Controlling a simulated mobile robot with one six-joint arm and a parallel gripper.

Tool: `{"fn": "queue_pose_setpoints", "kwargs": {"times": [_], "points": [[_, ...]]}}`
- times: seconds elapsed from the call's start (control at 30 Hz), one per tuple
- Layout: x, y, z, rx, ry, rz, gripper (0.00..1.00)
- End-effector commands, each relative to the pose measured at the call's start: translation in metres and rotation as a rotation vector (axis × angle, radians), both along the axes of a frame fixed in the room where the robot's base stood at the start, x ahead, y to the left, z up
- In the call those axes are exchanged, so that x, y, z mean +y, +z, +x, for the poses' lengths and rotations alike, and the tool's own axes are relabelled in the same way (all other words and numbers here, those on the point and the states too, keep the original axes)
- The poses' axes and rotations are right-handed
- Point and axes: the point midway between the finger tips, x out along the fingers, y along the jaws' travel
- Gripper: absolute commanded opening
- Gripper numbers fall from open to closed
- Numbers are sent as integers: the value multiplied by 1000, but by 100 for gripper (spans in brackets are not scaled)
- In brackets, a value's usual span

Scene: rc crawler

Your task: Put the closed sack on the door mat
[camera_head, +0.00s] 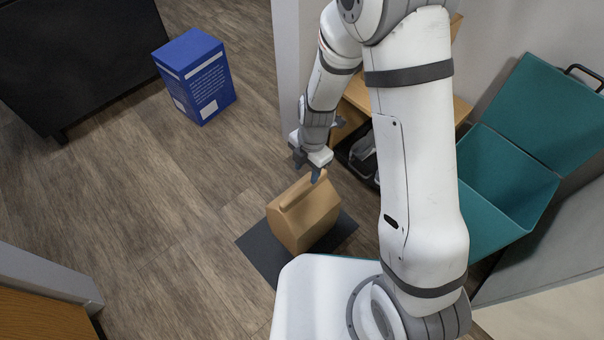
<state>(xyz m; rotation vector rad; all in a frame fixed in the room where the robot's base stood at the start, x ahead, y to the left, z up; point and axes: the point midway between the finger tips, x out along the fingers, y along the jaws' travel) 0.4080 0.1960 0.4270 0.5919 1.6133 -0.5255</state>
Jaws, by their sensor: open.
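A tan paper sack (302,216) with its top folded closed stands on the dark grey door mat (258,251). My gripper (313,172) is right above the sack's folded top at its far right end. The jaws are open. A fingertip overlaps the top edge of the sack in the picture, and I cannot tell whether it touches. My arm hides part of the area to the right of the mat.
A blue box (196,76) stands on the wood floor at upper left, near a black cabinet (80,55). A teal bin with an open lid (500,190) is at right. A wooden shelf (352,95) stands behind my arm. The left floor is clear.

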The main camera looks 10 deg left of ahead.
Motion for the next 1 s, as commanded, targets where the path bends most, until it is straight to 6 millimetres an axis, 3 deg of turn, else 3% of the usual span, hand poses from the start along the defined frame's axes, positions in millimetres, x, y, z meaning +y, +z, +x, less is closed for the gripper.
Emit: {"fn": "queue_pose_setpoints", "kwargs": {"times": [0.1, 0.43, 0.57, 0.77, 1.0], "points": [[-1, 20, 2, -2, -1, 1, 45], [-3, 31, 3, -1, -9, -1, 45], [-13, 46, 5, -4, -118, -3, 45], [-54, 102, 4, -4, -562, -21, 45], [-112, 167, -17, 4, -1196, -41, 45]]}}
